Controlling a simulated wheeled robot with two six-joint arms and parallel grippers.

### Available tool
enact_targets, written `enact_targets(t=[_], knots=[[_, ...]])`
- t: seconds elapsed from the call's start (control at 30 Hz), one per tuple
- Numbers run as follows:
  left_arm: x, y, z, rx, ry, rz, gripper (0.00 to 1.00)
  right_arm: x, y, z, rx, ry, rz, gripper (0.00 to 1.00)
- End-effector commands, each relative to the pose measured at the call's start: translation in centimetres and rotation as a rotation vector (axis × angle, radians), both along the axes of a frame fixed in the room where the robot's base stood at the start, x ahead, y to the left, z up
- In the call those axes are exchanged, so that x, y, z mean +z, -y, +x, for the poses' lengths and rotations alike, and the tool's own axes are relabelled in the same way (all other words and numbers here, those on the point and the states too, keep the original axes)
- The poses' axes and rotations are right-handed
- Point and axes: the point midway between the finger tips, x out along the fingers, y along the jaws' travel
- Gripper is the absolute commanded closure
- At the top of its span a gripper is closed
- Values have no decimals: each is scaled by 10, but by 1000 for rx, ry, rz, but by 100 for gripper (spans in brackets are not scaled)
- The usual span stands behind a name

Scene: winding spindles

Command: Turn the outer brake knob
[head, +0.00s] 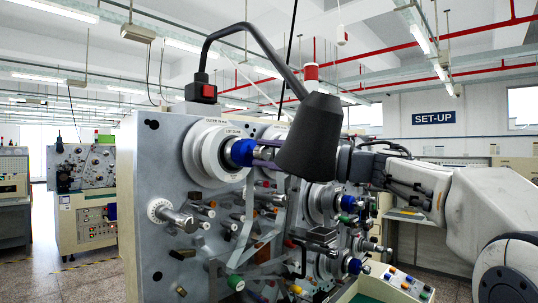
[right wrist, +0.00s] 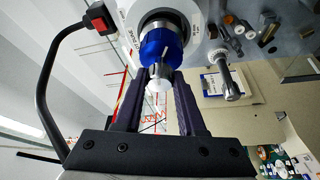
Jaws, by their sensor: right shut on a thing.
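A blue knob (head: 241,152) sticks out from the centre of a large white disc (head: 204,150) at the top of the grey machine panel. It also shows in the right wrist view (right wrist: 158,44), with a pale stub (right wrist: 159,82) at its front. My right gripper (right wrist: 160,74) has its two dark fingers on either side of this stub and is shut on it, close against the blue part. In the head view my right gripper (head: 257,153) is partly hidden by a black lamp shade. My left gripper is not in view.
The black lamp (head: 312,135) hangs on a bent arm in front of my right wrist. A red and black switch (head: 202,90) sits on the panel's top. Several rollers and spindles (head: 178,218) project from the panel below. A button console (head: 400,282) stands at lower right.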

Motion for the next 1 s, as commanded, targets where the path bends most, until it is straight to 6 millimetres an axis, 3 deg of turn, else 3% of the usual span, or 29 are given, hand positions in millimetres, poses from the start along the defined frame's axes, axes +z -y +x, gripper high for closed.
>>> enact_targets(t=[0.6,0.63,0.7,1.0], knots=[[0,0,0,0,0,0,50,-1,0,0,-2,28,-29,100],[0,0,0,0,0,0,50,-1,0,0,-2,28,-29,53],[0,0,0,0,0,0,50,-1,0,0,-1,28,-29,31],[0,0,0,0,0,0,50,0,1,0,-1,28,-28,31]])
